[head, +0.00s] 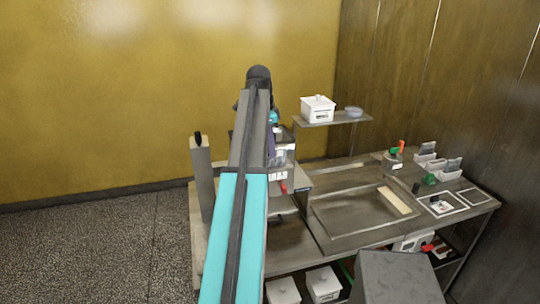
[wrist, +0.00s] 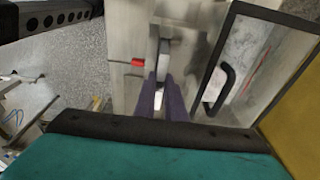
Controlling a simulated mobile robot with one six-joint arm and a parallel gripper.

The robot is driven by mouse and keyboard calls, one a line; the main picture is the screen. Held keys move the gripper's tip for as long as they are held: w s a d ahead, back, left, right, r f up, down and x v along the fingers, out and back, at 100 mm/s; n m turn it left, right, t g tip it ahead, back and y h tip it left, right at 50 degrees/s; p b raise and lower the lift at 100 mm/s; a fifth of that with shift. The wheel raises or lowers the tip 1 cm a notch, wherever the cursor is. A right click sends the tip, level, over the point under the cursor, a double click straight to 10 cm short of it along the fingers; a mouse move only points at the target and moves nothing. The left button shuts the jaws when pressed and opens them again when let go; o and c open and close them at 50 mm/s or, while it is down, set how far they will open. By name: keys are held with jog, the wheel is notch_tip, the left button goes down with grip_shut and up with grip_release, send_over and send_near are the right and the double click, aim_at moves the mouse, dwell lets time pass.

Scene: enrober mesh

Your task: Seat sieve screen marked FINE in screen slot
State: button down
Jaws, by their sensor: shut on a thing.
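In the wrist view my gripper's two purple fingers (wrist: 162,98) are close together, shut on a narrow pale grey piece (wrist: 158,101) between them. Little of that piece shows, and I cannot read a FINE mark on it. The fingers reach in front of a light grey machine housing (wrist: 128,45) with a red part (wrist: 138,62) on its left. The screen slot cannot be told apart with certainty. In the head view my arm hides most of the gripper and much of the machine (head: 283,160).
A framed clear panel (wrist: 262,58) with a black handle (wrist: 217,90) stands close right of my fingers. In the head view, a shelf (head: 335,119) holds a white box (head: 317,112) and a bluish dish (head: 354,112). Small holders (head: 428,160) stand on the bench's right.

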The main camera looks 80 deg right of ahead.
jog(key=shift+f+p, duration=0.55)
jog(key=shift+f, duration=1.1)
jog(key=c, duration=1.8)
grip_release()
jog(key=shift+r, duration=0.25)
jog(key=r, duration=0.3)
jog(key=w+r+b, duration=0.1)
jog(key=r, duration=0.2)
jog(key=r+b, duration=0.1)
jog(key=r, duration=0.2)
jog(key=shift+w+a+r, duration=0.15)
jog(key=shift+a+r, duration=0.15)
jog(key=shift+w+a+r+p, duration=0.15)
jog(key=shift+r+p, duration=0.3)
jog(key=shift+r, duration=0.6)
